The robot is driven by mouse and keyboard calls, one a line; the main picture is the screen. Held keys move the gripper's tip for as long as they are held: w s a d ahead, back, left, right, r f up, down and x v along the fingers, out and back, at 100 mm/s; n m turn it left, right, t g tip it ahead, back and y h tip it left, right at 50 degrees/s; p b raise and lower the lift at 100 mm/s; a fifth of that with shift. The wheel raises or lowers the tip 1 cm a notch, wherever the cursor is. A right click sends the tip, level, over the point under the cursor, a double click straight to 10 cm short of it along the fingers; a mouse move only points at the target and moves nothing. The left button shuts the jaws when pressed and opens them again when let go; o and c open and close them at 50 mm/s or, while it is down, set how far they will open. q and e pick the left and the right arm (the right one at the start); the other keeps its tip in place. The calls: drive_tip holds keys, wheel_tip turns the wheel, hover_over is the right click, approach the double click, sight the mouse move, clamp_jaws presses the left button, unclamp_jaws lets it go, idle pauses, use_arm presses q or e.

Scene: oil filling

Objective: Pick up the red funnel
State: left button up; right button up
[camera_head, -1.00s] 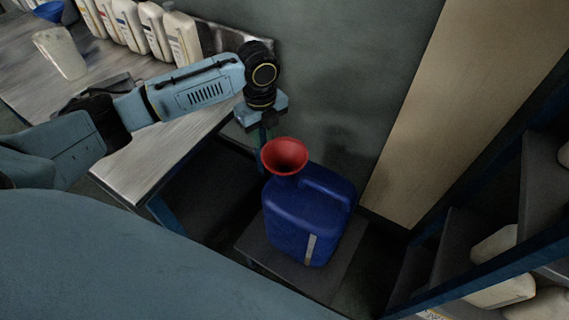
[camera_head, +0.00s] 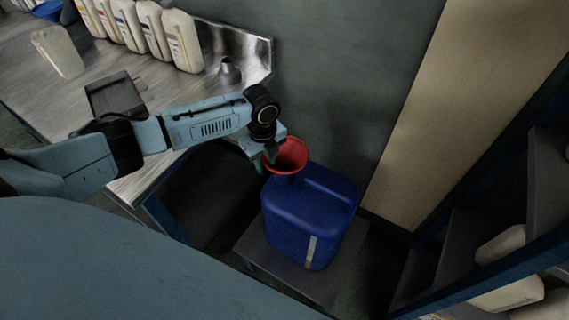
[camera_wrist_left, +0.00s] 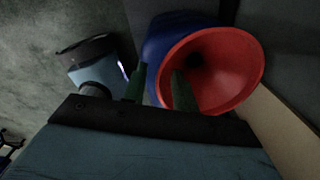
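The red funnel (camera_head: 287,157) sits upright in the mouth of a blue jerrycan (camera_head: 305,222), wide end up. In the left wrist view the funnel (camera_wrist_left: 222,62) shows its wide opening, with the blue jerrycan (camera_wrist_left: 172,32) behind it. My left gripper (camera_head: 266,159) is at the funnel's left rim. In the wrist view the left gripper (camera_wrist_left: 159,86) has its two green fingers apart, one outside the rim and one over the funnel's opening. The rim lies between them; I cannot see firm contact on both sides. My right gripper is not in view.
The jerrycan stands on a low dark stand (camera_head: 257,248). A metal table (camera_head: 130,190) at the left holds several white containers (camera_head: 182,42), a white jug (camera_head: 60,52) and a small metal funnel (camera_head: 229,70). A wall is behind; shelves (camera_head: 455,240) stand at the right.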

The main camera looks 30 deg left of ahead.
use_arm(q)
clamp_jaws()
idle(0.3)
